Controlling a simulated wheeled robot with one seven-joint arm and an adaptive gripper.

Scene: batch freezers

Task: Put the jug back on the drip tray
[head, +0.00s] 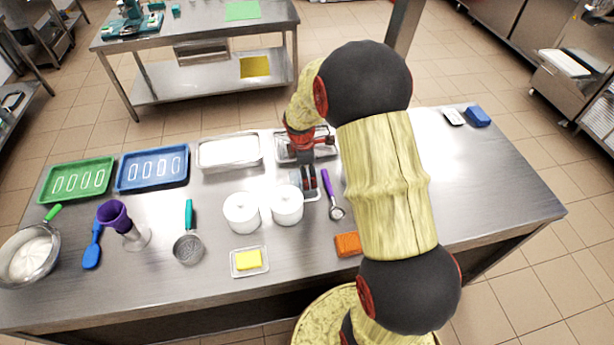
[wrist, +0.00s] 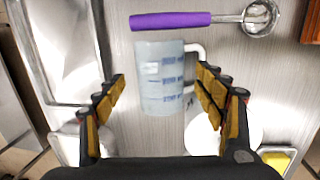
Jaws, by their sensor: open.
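The jug (wrist: 160,98) is translucent with blue scale marks, its handle to the right in the wrist view. Its side faces the wrist camera, so it appears to lie on the steel table. In the head view it shows only partly, a pale shape (head: 312,194) below my fingers. My gripper (head: 308,178) is open above the jug; in the wrist view its fingers (wrist: 162,82) stand on either side, the right ones close to the handle. A steel tray (wrist: 50,85) lies left of the jug, behind it in the head view (head: 281,157), partly hidden by my wrist. I cannot tell if it is the drip tray.
A purple-handled scoop (head: 327,185) lies beside the jug. Two white lidded pots (head: 241,213) (head: 287,206) stand close by. An orange sponge (head: 347,244) and a yellow block on a small dish (head: 240,271) lie in front. The table's right part is mostly clear.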

